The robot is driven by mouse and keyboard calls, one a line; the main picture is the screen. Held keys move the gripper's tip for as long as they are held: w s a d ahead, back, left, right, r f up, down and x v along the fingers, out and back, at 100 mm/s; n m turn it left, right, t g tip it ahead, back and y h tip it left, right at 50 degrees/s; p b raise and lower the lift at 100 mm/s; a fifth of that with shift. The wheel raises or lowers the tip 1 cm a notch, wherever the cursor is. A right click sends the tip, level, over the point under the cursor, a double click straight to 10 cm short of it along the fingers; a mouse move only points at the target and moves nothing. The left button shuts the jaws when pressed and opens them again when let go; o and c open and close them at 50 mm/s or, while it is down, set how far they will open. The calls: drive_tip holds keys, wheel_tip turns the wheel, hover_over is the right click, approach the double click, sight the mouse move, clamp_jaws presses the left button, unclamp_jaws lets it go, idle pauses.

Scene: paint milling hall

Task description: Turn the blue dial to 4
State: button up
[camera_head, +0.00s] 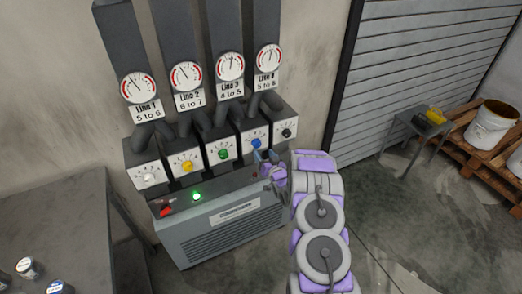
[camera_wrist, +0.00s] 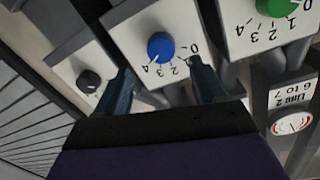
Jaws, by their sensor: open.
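The blue dial (camera_head: 256,143) sits on a white plate, second from the right in the row of dials. In the wrist view the blue dial (camera_wrist: 160,46) shows whole, with printed numbers around its lower side. A small pale mark on its lower-left edge seems to face the 4 (camera_wrist: 145,70). My gripper (camera_head: 266,156) is open just in front of the blue dial's plate. In the wrist view my gripper (camera_wrist: 159,66) has one finger on each side of the dial's scale, apart from the dial. The right finger partly covers the scale near the 0.
A black dial (camera_wrist: 89,81) is left of my fingers and a green dial (camera_wrist: 277,6) is to the right. Yellow (camera_head: 187,166) and white (camera_head: 149,177) dials are further left. Gauges (camera_head: 230,66) and pipes stand above. A grey cabinet (camera_head: 222,232) is below.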

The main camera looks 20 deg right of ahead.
drive_tip(key=s, duration=1.1)
drive_tip(key=shift+s+r+p, duration=0.15)
drive_tip(key=shift+s+p, duration=0.15)
drive_tip(key=shift+p, duration=0.1)
drive_tip(key=shift+a, duration=0.1)
drive_tip(key=s+a+r+n+g+h+b, duration=0.1)
drive_tip(key=s+a+r+g, duration=0.35)
drive_tip(key=r, duration=0.25)
drive_tip(key=s+a+r+n+g+b, duration=0.1)
drive_tip(key=s+a+r+n+g, duration=0.15)
drive_tip(key=r+g, duration=0.4)
drive_tip(key=s+a+r+g, duration=0.2)
drive_tip(key=s+a, duration=0.3)
drive_tip(key=s, duration=0.7)
drive_tip(key=s+a+r+g+y, duration=0.1)
drive_tip(key=s+a+r+g, duration=0.2)
drive_tip(key=s, duration=1)
drive_tip(key=s+a+r+g, duration=0.3)
drive_tip(key=s+a+r, duration=0.3)
drive_tip(key=s, duration=0.7)
drive_tip(key=shift+a+r+y+b, duration=0.2)
drive_tip(key=shift+a+y+b, duration=0.1)
drive_tip(key=shift+a+b, duration=0.25)
